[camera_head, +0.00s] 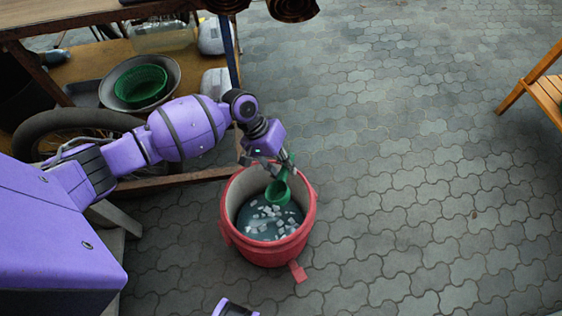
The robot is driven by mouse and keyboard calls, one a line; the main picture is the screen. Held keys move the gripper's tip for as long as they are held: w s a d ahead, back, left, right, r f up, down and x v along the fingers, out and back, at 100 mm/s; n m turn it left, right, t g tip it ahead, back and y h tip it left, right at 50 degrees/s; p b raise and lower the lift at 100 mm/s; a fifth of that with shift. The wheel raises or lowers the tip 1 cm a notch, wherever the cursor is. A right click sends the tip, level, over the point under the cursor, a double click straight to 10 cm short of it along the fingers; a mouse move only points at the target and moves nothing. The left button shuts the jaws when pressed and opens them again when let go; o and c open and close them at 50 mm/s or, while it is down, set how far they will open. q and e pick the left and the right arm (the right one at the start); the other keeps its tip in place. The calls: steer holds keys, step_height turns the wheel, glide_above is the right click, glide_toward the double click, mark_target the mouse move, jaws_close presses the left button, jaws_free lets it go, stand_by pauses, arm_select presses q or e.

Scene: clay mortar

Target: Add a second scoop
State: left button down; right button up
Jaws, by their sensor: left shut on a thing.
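My left gripper (274,165) is shut on a green scoop (278,192) and holds it over the far side of a red bucket (229,226). The scoop's bowl hangs low, inside the outline of the bucket's mouth. I cannot tell whether it touches the contents or what it holds. The bucket stands on the paving and has bluish liquid or slurry with several pale chunks (263,222) in it. A small purple part of mine shows at the bottom edge; my right gripper is not in view.
A wooden cart (75,12) with a spoked wheel stands at the upper left. Its shelf bears a metal bowl with a green basin (140,86) in it and pale containers. A wooden chair (545,90) is at the right edge. The paving (430,200) between is clear.

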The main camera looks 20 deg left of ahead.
arm_select(q)
steer(key=shift+w+d+r+y, duration=0.1)
steer(key=shift+d+r+y, duration=0.2)
steer(key=shift+y, duration=0.4)
steer(key=r+y+p, duration=0.1)
steer(key=y+p, duration=0.1)
steer(key=p, duration=0.2)
steer(key=shift+r+y, duration=0.15)
steer(key=shift+y, duration=0.25)
steer(key=shift+r+y+p, duration=0.1)
steer(key=shift+y+p, duration=0.2)
steer(key=shift+p, duration=0.15)
steer(key=shift+g+y+p, duration=0.3)
steer(key=shift+p, duration=0.05)
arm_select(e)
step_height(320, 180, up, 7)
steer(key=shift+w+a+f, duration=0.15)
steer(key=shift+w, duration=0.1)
